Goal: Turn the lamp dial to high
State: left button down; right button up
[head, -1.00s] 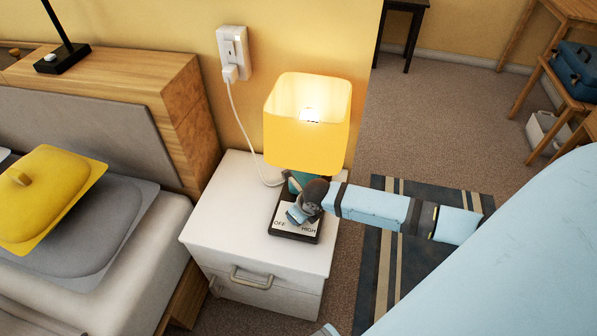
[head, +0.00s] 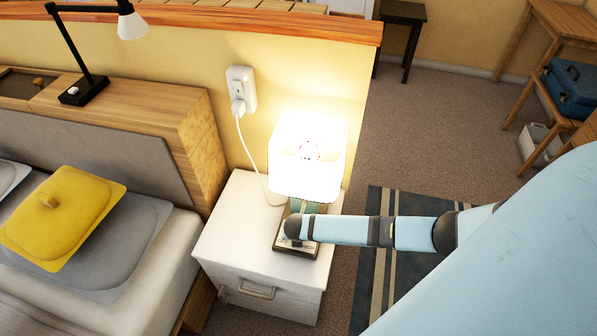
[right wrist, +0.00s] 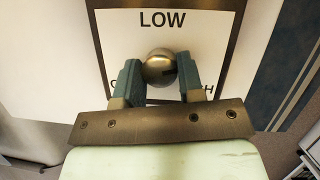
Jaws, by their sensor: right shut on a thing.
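The lamp (head: 306,165) stands on the white nightstand, its shade glowing bright white. Its dark base (head: 290,252) is mostly covered by my right arm in the head view. In the right wrist view the dial (right wrist: 159,67) is a round metal knob on a white label plate (right wrist: 205,28). "LOW" reads above it; the words at lower left and lower right are mostly hidden by the fingers. My right gripper (right wrist: 160,75) is shut on the knob, one finger on each side. No pointer mark shows on the knob. My left gripper is in neither view.
The nightstand (head: 235,240) stands between the bed and a striped rug (head: 372,270). A white cord runs from the lamp to a wall outlet (head: 240,88). A black desk lamp (head: 85,90) stands on the headboard. A wooden shelf (head: 540,85) is at the right.

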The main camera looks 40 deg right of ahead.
jog(key=shift+w+r+m+h+p, duration=0.1)
jog(key=shift+r+m+h+p, duration=0.15)
jog(key=shift+m+p, duration=0.55)
jog(key=m+g, duration=0.1)
jog(key=m, duration=0.2)
jog(key=shift+h+p, duration=0.35)
jog(key=shift+p, duration=0.05)
jog(key=shift+w+f+m+g+p, duration=0.15)
jog(key=shift+m+g+p, duration=0.35)
jog(key=shift+m, duration=0.6)
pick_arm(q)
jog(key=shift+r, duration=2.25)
pick_arm(e)
jog(key=shift+m+g+h, duration=0.3)
jog(key=shift+m+g, duration=0.1)
jog(key=shift+m, duration=0.5)
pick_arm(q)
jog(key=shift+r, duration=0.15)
pick_arm(e)
jog(key=o, duration=0.9)
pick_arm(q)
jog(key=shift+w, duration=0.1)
pick_arm(e)
jog(key=shift+f, duration=0.1)
